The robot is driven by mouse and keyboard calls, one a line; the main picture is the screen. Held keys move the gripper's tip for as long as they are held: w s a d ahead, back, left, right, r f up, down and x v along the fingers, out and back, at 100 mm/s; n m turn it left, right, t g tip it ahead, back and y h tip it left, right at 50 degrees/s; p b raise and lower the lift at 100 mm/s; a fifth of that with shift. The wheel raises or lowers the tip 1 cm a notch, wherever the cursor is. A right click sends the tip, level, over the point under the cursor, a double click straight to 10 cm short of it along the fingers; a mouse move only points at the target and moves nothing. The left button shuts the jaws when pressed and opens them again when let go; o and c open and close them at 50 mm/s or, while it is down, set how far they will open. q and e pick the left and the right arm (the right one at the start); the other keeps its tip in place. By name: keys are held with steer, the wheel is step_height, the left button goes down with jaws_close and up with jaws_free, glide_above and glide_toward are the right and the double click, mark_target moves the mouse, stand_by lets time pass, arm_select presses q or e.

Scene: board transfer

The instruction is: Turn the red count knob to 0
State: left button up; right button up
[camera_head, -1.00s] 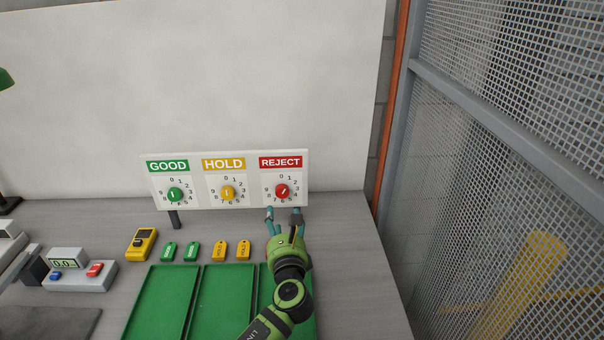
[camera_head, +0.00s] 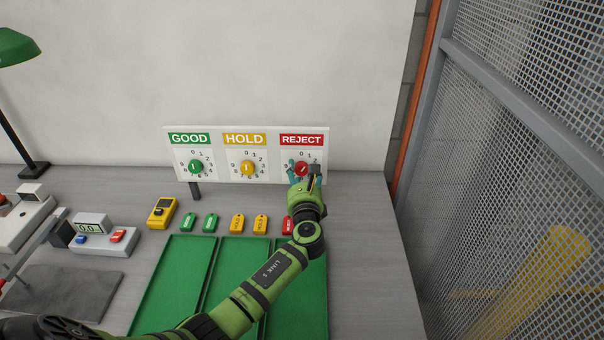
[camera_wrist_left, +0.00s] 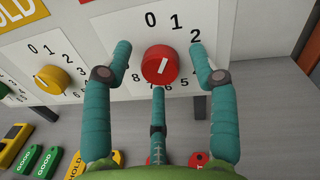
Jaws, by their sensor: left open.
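The red count knob (camera_head: 301,169) is on the dial under the red REJECT label of the white board (camera_head: 221,175). In the left wrist view the red knob (camera_wrist_left: 161,65) has a white pointer line, tilted up and slightly right, toward the printed 1. My left gripper (camera_head: 303,177) is right in front of it. In the left wrist view my left gripper (camera_wrist_left: 160,68) is open, with one finger on each side of the knob and a third below it. I see a gap between the fingers and the knob. My right gripper is not in view.
The yellow knob (camera_head: 248,168) and green knob (camera_head: 195,167) are on the same board, to the left. Green trays (camera_head: 185,285), coloured tags (camera_head: 237,224) and a yellow device (camera_head: 161,213) lie on the grey table. A mesh fence (camera_head: 520,150) stands at the right.

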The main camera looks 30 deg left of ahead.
arm_select(q)
steer(key=c, duration=1.1)
steer(key=shift+c, duration=0.2)
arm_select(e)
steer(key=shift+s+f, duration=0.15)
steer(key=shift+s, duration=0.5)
arm_select(q)
steer(key=shift+n, duration=0.4)
steer(key=n+b, duration=0.1)
steer(key=n, duration=0.2)
steer(key=shift+r, duration=0.1)
steer(key=shift+a+r+n+b, duration=0.1)
steer(key=shift+n+b, duration=0.25)
steer(key=shift+n, duration=0.65)
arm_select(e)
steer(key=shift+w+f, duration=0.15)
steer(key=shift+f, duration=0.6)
arm_select(q)
steer(key=o, duration=1.1)
steer(key=shift+o, duration=0.2)
